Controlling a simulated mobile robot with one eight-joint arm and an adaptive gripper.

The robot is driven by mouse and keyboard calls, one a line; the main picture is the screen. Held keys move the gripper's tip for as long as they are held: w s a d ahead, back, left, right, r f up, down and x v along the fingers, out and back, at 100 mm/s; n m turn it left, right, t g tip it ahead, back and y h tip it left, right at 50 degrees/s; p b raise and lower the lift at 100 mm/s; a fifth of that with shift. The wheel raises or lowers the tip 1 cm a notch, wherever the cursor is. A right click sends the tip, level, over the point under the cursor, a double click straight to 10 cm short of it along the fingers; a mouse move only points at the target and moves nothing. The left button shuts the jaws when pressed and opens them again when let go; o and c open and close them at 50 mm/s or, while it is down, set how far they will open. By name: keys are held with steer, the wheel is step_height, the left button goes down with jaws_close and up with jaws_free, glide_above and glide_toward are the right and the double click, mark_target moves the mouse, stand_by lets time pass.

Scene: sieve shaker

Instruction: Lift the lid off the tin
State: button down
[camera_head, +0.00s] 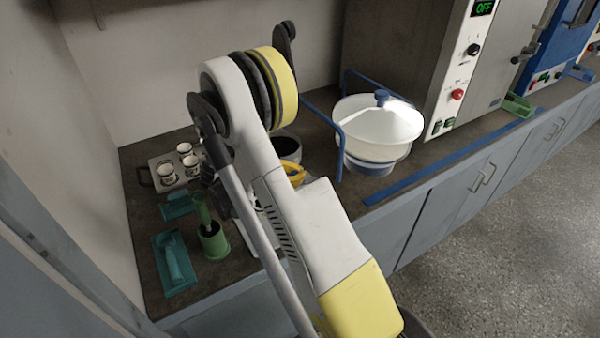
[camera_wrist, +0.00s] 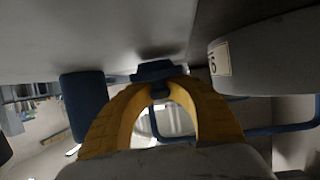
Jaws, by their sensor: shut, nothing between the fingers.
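My gripper (camera_wrist: 160,86) shows in the wrist view as two curved yellow fingers whose tips come together, with nothing seen held. A dark blue block (camera_wrist: 153,70) sits right at the tips; I cannot tell whether it is touched. In the head view my arm hides most of the gripper's surroundings. A grey round pot (camera_head: 287,145) is partly hidden behind my arm. A rounded grey object with a label (camera_wrist: 265,55) is at the wrist view's upper right.
A blue bar frame (camera_head: 340,150) stands beside the white vessel. Cups on a tray (camera_head: 168,178), a green cup (camera_head: 213,242) and teal scoops (camera_head: 173,265) are at the left. A grey machine (camera_head: 440,60) stands behind right. A blue strip (camera_head: 440,162) runs along the bench front.

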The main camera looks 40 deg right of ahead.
steer(key=shift+f, duration=0.1)
steer(key=c, duration=1.5)
jaws_free()
step_height(320, 180, up, 10)
